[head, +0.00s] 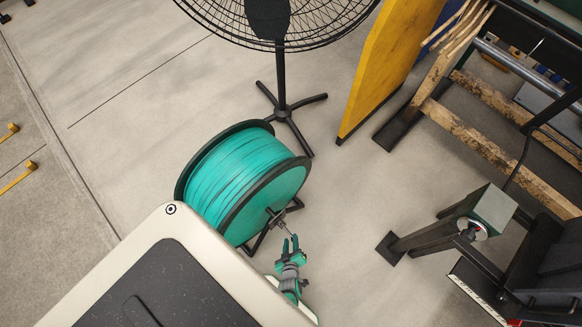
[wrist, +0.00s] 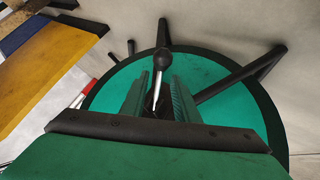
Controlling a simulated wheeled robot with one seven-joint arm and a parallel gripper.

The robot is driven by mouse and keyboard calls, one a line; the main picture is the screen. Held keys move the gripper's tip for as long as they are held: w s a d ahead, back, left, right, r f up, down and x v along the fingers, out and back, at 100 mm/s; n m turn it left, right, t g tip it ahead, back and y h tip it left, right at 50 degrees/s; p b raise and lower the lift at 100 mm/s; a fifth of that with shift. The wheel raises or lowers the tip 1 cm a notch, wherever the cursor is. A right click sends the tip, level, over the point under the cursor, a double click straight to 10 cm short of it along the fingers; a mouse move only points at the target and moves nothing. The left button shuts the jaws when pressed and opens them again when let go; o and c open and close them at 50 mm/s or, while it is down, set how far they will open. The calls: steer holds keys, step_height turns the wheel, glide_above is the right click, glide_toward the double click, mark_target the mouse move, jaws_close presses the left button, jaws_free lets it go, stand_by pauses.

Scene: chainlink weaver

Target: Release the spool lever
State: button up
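The spool (head: 225,175), wound with teal wire, lies on its side in a black stand in the head view, its teal end disc facing my arm. The spool lever (head: 288,230) is a thin metal rod near the hub of that disc. In the wrist view the lever (wrist: 158,82) shows its rod and a black ball knob. My gripper (head: 290,244) is close in front of the disc. In the wrist view my gripper (wrist: 157,92) is open, with the rod seen between its two teal fingers and a gap on each side. The rod's lower end is partly hidden.
A black pedestal fan (head: 282,90) stands behind the spool. A yellow panel (head: 390,60) and a machine frame with worn beams (head: 480,140) stand to the right. A green box on a black stand (head: 490,210) is right of my gripper. Floor between them is clear.

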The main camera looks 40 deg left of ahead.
mark_target(291, 236)
steer(key=shift+x, duration=2.45)
steer(key=shift+s, duration=0.1)
jaws_close()
